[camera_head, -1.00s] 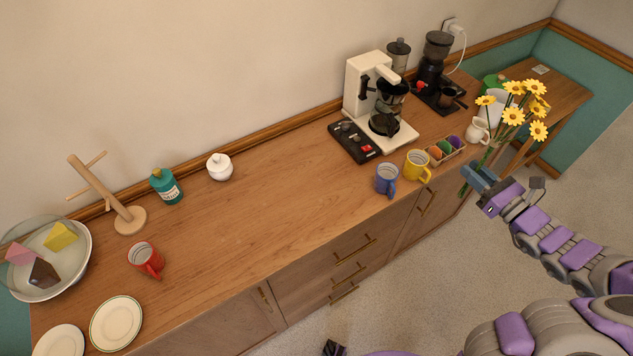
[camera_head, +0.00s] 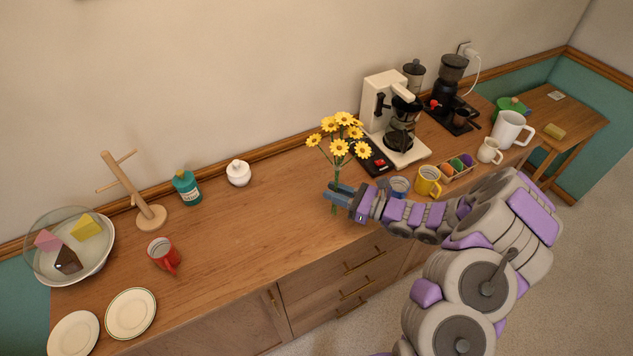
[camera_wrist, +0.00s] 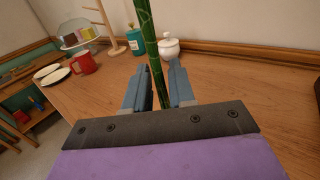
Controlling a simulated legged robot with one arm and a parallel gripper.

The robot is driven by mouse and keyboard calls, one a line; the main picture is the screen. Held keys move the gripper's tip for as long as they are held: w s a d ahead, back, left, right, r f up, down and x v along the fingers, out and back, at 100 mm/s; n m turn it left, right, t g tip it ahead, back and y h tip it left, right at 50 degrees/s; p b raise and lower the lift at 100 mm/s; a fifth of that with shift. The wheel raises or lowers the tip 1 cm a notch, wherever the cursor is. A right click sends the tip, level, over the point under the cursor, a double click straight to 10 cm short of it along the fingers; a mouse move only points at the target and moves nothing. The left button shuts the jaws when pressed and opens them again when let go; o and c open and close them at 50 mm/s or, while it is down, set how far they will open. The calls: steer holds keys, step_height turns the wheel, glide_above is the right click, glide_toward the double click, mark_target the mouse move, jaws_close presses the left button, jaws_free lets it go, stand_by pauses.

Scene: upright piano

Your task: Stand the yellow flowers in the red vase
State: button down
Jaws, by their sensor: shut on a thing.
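The yellow flowers (camera_head: 341,137) are a bunch of several blooms on green stems. My gripper (camera_head: 338,194) is shut on the stems and holds the bunch upright over the front part of the wooden counter, left of the coffee maker. In the wrist view the green stems (camera_wrist: 152,45) pass between the two blue-grey fingers (camera_wrist: 158,88); the blooms are out of that view. I see no red vase; the red thing on the counter is a mug (camera_head: 163,253), which also shows in the wrist view (camera_wrist: 83,62).
The counter (camera_head: 250,235) is clear between the red mug and my gripper. A teal bottle (camera_head: 186,187), white lidded pot (camera_head: 238,173) and wooden mug stand (camera_head: 137,190) stand behind. Blue (camera_head: 399,187) and yellow (camera_head: 427,181) mugs stand right, near my arm.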

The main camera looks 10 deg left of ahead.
steer(key=w+a+f+b, duration=0.2)
steer(key=w+a+f, duration=0.2)
steer(key=w+a, duration=0.3)
steer(key=shift+w+a+f, duration=0.15)
steer(key=shift+a+f, duration=0.15)
steer(key=shift+a, duration=0.3)
steer(key=c, duration=1.3)
jaws_free()
steer(key=shift+c, duration=0.2)
steer(key=o, duration=0.4)
steer(key=shift+d, duration=0.3)
steer(key=p+v, duration=0.2)
steer(key=v, duration=1)
steer(key=shift+a+r, duration=0.1)
